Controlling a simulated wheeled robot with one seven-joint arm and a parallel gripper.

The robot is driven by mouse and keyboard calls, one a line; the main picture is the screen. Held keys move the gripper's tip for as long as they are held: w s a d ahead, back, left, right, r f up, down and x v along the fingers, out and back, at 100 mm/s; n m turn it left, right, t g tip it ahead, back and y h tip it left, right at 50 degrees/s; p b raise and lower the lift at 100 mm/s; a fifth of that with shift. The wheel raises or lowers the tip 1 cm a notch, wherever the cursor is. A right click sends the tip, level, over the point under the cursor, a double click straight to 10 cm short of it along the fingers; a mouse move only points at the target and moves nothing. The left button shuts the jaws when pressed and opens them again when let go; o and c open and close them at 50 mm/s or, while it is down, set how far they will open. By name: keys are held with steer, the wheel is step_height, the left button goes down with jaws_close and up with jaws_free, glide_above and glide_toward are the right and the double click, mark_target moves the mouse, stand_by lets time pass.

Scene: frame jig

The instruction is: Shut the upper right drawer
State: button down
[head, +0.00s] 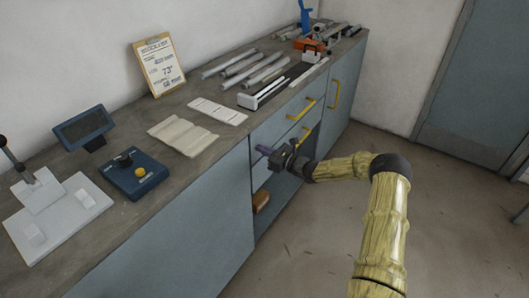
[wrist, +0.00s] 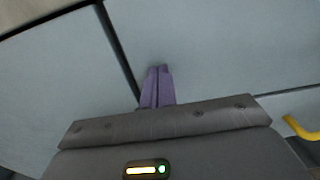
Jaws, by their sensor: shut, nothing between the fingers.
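The blue-grey upper drawer front (head: 285,118) is under the counter's right part, with a yellow bar handle (head: 308,107). A second yellow handle (head: 299,138) shows lower down, partly behind my arm. I cannot tell how far the upper drawer stands out. My gripper (head: 260,149) is shut and empty, in front of the drawer column near its left edge. In the wrist view its purple fingers (wrist: 157,72) point at a flat blue-grey panel (wrist: 210,50); contact cannot be told. A yellow handle (wrist: 300,128) shows at the right there.
A dark open space with a brown object (head: 261,202) is below my gripper. A tall yellow door handle (head: 334,95) is farther right. The counter (head: 120,205) holds a clipboard, rods, a blue control box and other items. The floor (head: 310,240) is clear.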

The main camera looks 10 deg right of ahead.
steer(key=shift+w+a+r, duration=0.15)
steer(key=shift+a+r, duration=0.15)
steer(key=shift+r, duration=0.1)
steer(key=shift+d, duration=0.1)
steer(key=p+v, duration=0.1)
steer(key=v, duration=1.3)
steer(key=shift+d+f, duration=0.15)
steer(key=shift+f, duration=0.25)
steer(key=shift+d, duration=0.1)
